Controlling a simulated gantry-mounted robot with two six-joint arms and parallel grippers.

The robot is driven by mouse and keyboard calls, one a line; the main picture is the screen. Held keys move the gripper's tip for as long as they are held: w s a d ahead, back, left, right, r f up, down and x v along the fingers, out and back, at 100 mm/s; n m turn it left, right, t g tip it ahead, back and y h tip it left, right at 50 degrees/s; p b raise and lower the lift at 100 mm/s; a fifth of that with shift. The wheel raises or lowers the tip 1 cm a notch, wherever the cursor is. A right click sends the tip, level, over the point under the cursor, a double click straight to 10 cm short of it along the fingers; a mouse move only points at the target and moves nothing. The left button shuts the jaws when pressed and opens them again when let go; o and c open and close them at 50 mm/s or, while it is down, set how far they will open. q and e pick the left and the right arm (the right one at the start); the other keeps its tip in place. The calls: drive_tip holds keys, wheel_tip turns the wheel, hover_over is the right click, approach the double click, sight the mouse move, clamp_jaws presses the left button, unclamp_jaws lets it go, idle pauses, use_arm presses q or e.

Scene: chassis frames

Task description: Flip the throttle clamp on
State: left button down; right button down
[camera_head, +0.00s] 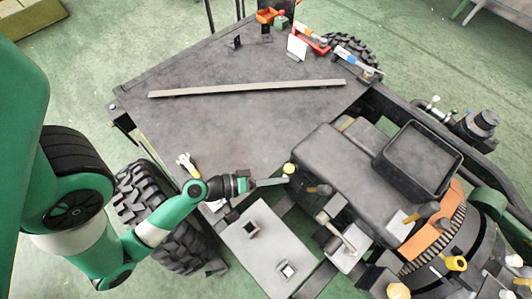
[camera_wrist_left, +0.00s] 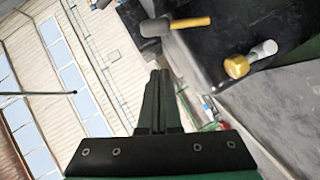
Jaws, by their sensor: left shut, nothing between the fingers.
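My left gripper (camera_head: 284,180) is shut and empty, beside the dark housing at the centre of the head view. Its closed fingers (camera_wrist_left: 160,75) point up in the left wrist view. A yellow-capped knob (camera_head: 289,169) is close to the fingertips; a yellow-ended pin (camera_wrist_left: 238,66) shows at right in the wrist view. I cannot tell which part is the throttle clamp. My right gripper is out of view.
A flat dark deck (camera_head: 220,125) carries a long grey bar (camera_head: 245,88). A square black tray (camera_head: 420,160) is on the housing at right. A grey plate (camera_head: 262,240) with two square holders lies below the gripper. A tyre (camera_head: 145,195) stands under my left arm.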

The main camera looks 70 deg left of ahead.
use_arm(q)
drive_tip(key=shift+v, duration=1.6)
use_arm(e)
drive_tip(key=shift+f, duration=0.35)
use_arm(q)
drive_tip(key=shift+a, duration=0.1)
